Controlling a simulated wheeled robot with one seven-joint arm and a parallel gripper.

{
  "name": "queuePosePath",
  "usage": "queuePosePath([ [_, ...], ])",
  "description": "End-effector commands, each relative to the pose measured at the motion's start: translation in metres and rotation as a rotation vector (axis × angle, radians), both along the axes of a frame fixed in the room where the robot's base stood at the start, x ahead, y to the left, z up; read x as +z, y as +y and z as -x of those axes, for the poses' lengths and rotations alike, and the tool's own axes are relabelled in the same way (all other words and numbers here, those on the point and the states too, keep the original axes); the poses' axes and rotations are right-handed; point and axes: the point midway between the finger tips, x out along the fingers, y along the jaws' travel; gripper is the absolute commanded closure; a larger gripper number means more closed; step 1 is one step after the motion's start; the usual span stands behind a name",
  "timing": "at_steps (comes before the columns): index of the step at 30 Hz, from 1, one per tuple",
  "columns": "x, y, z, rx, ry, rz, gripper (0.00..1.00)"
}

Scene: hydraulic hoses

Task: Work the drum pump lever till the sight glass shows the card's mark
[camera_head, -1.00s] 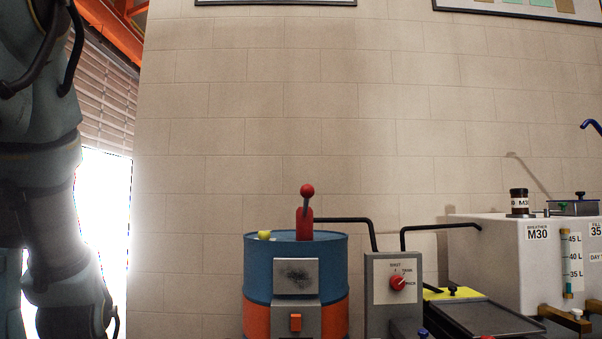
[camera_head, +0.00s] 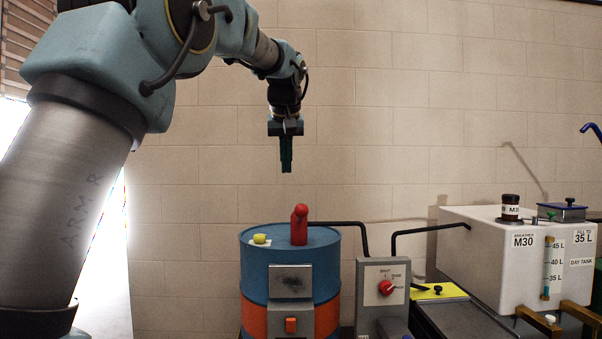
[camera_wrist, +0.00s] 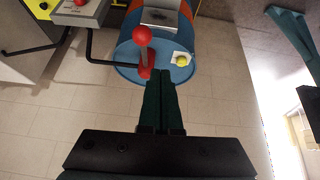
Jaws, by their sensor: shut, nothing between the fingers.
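The blue and orange drum (camera_head: 258,279) stands below my gripper (camera_head: 286,170), which is shut and empty, fingers pointing down. The drum pump's red body (camera_head: 299,233) rises from the drum top; its lever ends in a red ball (camera_head: 300,210), leaning toward the head camera. In the wrist view the lever's ball (camera_wrist: 142,35) is beside my fingertips (camera_wrist: 161,84), apart in the head view. The white day tank (camera_head: 490,255) carries the sight glass (camera_head: 547,268), marked 35, 40 and 45 L; its level is too small to read. The card (camera_head: 583,237) reads "FILL TO 35 L".
A grey valve box (camera_head: 384,300) with a red selector knob (camera_head: 386,287) stands right of the drum, with black pipes (camera_head: 430,230) leading on.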

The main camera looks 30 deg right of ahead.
Motion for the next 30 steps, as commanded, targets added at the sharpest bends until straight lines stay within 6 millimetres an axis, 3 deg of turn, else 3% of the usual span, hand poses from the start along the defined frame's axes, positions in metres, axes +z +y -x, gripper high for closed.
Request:
queuePosePath([
  [1, 0.021, -0.012, 0.006, -0.011, -0.013, 0.008, 1.00],
  [4, 0.038, -0.025, 0.015, -0.018, -0.025, 0.020, 1.00],
  [16, 0.043, -0.029, 0.018, -0.020, -0.028, 0.025, 1.00],
  [23, 0.027, -0.034, 0.008, -0.020, -0.027, 0.022, 1.00],
  [30, -0.012, -0.046, -0.016, -0.019, -0.025, 0.021, 1.00],
])
